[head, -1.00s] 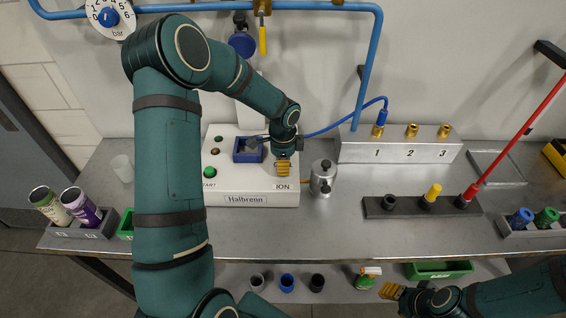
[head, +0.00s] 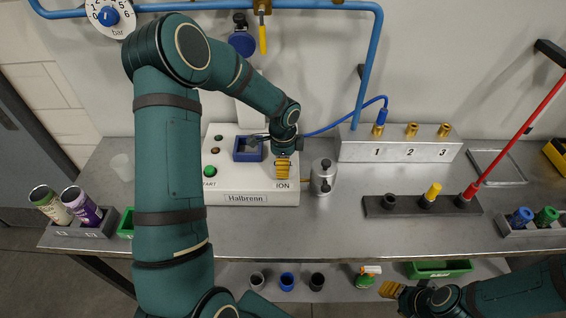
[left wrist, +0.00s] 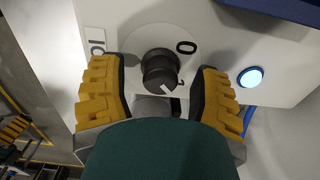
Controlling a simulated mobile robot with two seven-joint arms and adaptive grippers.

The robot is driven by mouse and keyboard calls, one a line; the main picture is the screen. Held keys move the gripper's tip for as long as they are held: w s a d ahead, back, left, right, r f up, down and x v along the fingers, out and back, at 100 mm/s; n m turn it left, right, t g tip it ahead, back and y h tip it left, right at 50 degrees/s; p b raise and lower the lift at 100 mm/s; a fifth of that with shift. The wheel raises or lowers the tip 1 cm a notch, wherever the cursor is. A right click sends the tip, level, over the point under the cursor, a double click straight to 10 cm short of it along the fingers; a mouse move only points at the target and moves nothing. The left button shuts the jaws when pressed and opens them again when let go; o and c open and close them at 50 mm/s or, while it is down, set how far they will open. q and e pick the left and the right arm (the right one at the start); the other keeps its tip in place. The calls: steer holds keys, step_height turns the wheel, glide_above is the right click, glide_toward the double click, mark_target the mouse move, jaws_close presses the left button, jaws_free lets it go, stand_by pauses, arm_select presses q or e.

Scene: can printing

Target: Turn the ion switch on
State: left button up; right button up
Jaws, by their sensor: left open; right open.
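The white Halbrenn machine (head: 245,186) stands on the bench, with the label ION at its lower right. My left gripper (head: 283,172) is over the ION corner and hides the switch in the head view. In the left wrist view the ion switch (left wrist: 160,70) is a round black knob between a 0 mark and an I mark. Its white pointer line faces toward the lower right of that view, away from both marks. My left gripper's yellow fingers (left wrist: 158,95) are open on either side of the knob, apart from it. My right gripper (head: 390,290) is open and empty at the lower right.
A green START button (head: 210,171) and a blue-framed recess (head: 248,149) are on the machine. A small metal canister (head: 323,177) stands close to its right side. A lit white-blue round light (left wrist: 251,77) shows in the left wrist view. The bench front is clear.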

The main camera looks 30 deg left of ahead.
arm_select(q)
step_height(320, 180, up, 12)
stand_by(0.6)
stand_by(0.4)
